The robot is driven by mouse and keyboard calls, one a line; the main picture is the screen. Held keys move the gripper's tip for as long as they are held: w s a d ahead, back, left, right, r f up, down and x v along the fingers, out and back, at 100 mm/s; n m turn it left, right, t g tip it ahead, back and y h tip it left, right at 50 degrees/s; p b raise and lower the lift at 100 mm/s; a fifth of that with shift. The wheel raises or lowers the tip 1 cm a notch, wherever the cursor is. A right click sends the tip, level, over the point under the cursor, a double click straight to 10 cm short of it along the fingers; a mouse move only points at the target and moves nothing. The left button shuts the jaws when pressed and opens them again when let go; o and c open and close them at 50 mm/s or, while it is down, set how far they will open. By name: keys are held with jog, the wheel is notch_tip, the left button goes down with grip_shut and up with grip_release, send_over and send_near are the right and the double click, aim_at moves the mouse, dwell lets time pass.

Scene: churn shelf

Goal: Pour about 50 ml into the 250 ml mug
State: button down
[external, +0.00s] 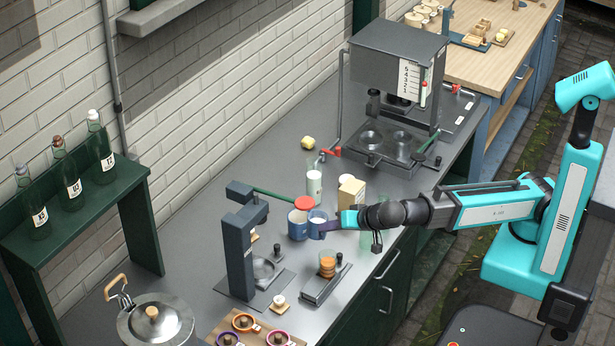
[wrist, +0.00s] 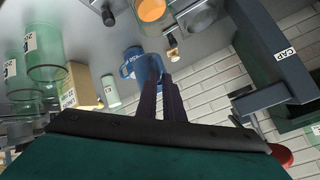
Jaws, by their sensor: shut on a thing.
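Two blue mugs stand close together in the external view, a left one (external: 297,226) and a right one (external: 317,219). My gripper (external: 333,226) reaches in from the right, its dark purple fingers at the right mug. In the wrist view my gripper (wrist: 162,90) is shut, its fingertips against a blue mug (wrist: 133,63) with white lettering too small to read surely. The fingers seem to hold that mug at its side or handle; the exact grip is hidden. The mug's contents cannot be seen. A clear bottle with pale contents (external: 314,186) stands behind the mugs.
A dark press (external: 240,250) with a green lever and red knob (external: 305,203) stands close left of the mugs. A cream carton (external: 351,192) and green glass (external: 376,242) are near my wrist. An orange-filled glass (external: 327,264) stands in front.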

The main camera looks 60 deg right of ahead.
aim_at(315, 238)
jog(key=shift+w+a+f+m+h, duration=0.35)
jog(key=shift+w+a+m+h, duration=0.15)
jog(key=shift+w+a+m, duration=0.15)
jog(key=shift+w+a+f+m+g+h+p, duration=0.25)
jog(key=shift+w+a+f+p, duration=0.1)
jog(key=shift+a+f, duration=0.25)
jog(key=shift+w+a+f+m+g+h+p, duration=0.15)
jog(key=shift+w+a+f+h+p, duration=0.15)
jog(key=shift+a+f, duration=0.3)
jog(key=shift+s+a+f, duration=0.1)
jog(key=shift+a+f, duration=0.2)
jog(key=shift+f, duration=0.25)
jog(key=shift+d+p, duration=0.15)
jog(key=shift+p, duration=0.15)
